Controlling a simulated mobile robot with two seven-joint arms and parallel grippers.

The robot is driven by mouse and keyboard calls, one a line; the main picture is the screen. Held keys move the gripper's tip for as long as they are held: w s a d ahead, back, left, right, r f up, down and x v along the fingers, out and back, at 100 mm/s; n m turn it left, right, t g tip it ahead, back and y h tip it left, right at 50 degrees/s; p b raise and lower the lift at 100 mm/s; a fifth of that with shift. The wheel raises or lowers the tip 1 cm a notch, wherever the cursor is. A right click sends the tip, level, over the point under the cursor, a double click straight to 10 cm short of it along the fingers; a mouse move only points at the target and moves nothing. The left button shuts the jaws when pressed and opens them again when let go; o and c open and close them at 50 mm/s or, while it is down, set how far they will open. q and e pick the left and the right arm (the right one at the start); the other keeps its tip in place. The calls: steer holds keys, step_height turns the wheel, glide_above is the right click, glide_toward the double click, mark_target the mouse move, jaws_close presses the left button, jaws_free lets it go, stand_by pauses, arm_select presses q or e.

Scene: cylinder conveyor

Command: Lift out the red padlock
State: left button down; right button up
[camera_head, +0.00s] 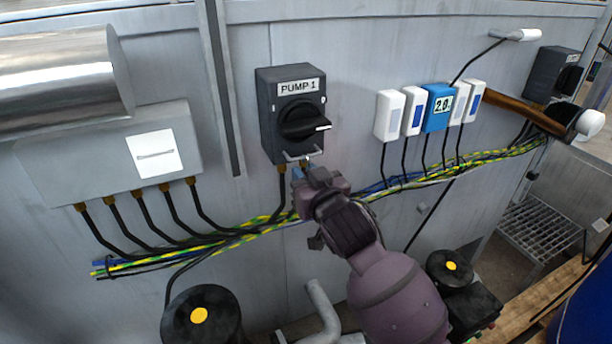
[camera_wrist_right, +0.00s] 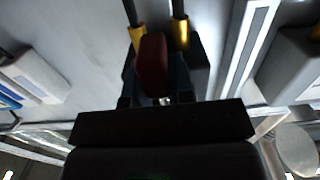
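The dark-red padlock (camera_wrist_right: 152,62) shows in the right wrist view, just beyond my gripper, with a small silvery metal piece at its lower end. In the head view I cannot make out its red body; a thin metal loop (camera_head: 298,156) shows at the lower edge of the dark grey PUMP 1 switch box (camera_head: 268,120). My right gripper (camera_head: 312,174) is just below that box, close to the loop. Its fingertips are small and dark, so I cannot tell whether they are apart or closed on the padlock. My left gripper is not in view.
Yellow-green and blue cables (camera_head: 245,231) run along the wall behind my right arm. A grey junction box (camera_head: 110,155) is at left. White modules (camera_head: 389,115) and a blue 2.0 module (camera_head: 438,108) are at right. A hammer-like tool (camera_head: 525,108) is beyond them.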

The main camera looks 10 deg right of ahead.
jaws_close()
steer(key=shift+r, duration=0.15)
